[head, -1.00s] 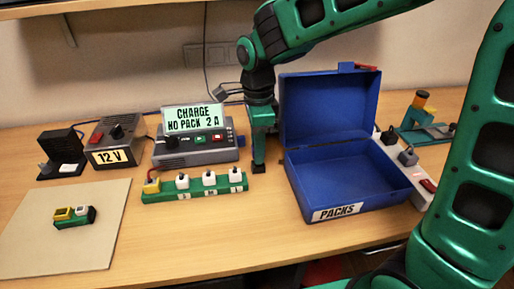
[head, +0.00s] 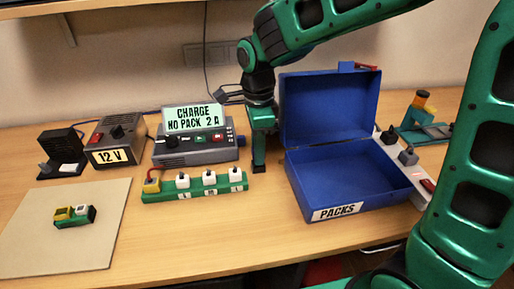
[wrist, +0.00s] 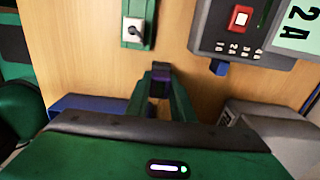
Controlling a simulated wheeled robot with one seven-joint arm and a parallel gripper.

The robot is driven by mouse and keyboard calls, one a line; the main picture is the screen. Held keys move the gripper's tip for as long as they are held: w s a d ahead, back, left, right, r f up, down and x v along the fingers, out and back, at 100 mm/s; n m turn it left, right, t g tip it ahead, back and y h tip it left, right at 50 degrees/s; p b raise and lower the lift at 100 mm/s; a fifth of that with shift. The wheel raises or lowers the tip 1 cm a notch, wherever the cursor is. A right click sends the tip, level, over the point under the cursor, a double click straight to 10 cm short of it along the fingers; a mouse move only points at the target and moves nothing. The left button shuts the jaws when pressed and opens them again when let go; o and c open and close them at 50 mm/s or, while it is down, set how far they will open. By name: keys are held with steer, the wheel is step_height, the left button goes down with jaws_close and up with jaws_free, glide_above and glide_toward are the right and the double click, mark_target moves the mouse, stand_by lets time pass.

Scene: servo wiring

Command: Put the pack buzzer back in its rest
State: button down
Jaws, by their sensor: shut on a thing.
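My gripper (head: 259,168) is between the green strip and the blue case, pointing down over the wooden table. In the wrist view its green fingers (wrist: 160,98) are shut on a small dark, purplish piece (wrist: 160,72), which I take to be the pack buzzer. The fingers hide much of it, and in the head view it barely shows at the fingertips. I cannot tell for sure which thing is its rest. A black stand (head: 62,148) with a pale part at its foot is at the far left.
The blue case (head: 345,182), labelled PACKS, stands open to the right. A green strip (head: 160,195) with several white sockets is left of my gripper. The charger (head: 195,150) reads NO PACK; a 12 V supply (head: 113,140) is beside it. A pale mat (head: 50,240) carries a small green block (head: 75,215).

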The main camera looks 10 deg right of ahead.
steer(key=shift+f, duration=0.7)
steer(key=c, duration=1.5)
jaws_free()
steer(key=shift+o, duration=0.2)
step_height(320, 180, up, 11)
steer(key=shift+w+f, duration=0.1)
steer(key=shift+f, duration=0.05)
